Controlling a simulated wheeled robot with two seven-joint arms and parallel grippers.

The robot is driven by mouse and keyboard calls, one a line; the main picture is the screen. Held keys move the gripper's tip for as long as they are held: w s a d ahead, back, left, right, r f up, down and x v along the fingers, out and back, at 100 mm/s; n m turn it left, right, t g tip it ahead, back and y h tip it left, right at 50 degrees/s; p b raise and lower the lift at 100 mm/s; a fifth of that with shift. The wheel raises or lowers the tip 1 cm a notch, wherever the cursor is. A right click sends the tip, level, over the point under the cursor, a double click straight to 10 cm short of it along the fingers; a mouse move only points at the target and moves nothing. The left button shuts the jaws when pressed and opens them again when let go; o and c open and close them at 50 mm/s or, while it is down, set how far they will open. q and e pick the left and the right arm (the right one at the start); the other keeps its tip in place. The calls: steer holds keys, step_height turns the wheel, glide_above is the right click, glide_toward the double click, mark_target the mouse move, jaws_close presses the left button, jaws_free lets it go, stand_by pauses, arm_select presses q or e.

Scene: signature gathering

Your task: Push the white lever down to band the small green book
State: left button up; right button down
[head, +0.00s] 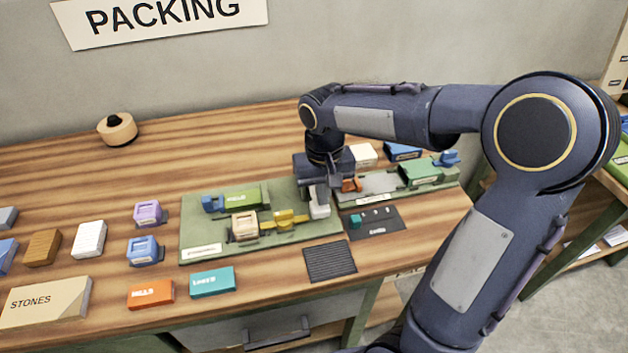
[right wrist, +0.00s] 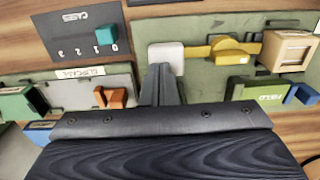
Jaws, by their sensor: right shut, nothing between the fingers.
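The small green book (head: 243,195), marked FIELD, lies on the green board (head: 190,240) beside a blue block (head: 212,204). It also shows in the right wrist view (right wrist: 258,112). The white lever (head: 320,208) stands at the board's right edge; its pale square top (right wrist: 166,58) shows in the right wrist view. My right gripper (head: 318,190) points down at the lever, its fingers (right wrist: 161,72) shut and empty. The fingertips overlap the lever's edge in the wrist view; I cannot tell whether they touch it. My left gripper is not in view.
A yellow slide (head: 285,219) and beige block (head: 244,226) sit on the board. Right of it are an orange lever (head: 352,185), a dark numbered panel (head: 375,224) with a teal slider, and another green device (head: 420,172). A black ribbed mat (head: 330,261) lies in front.

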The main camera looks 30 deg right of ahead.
steer(key=shift+f+b, duration=0.55)
steer(key=shift+f, duration=0.3)
steer(key=shift+r, duration=0.2)
step_height(320, 180, up, 9)
steer(key=p, duration=0.8)
stand_by(0.3)
steer(key=shift+f, duration=0.1)
steer(key=s+a+r+t+y, duration=0.1)
steer(key=s+a+t+y, duration=0.1)
steer(key=s, duration=0.6)
steer(key=s+a+r+n+t+y, duration=0.1)
steer(key=s+a+t, duration=0.1)
steer(key=s, duration=0.7)
steer(key=shift+t+y, duration=0.4)
steer(key=shift+t, duration=0.4)
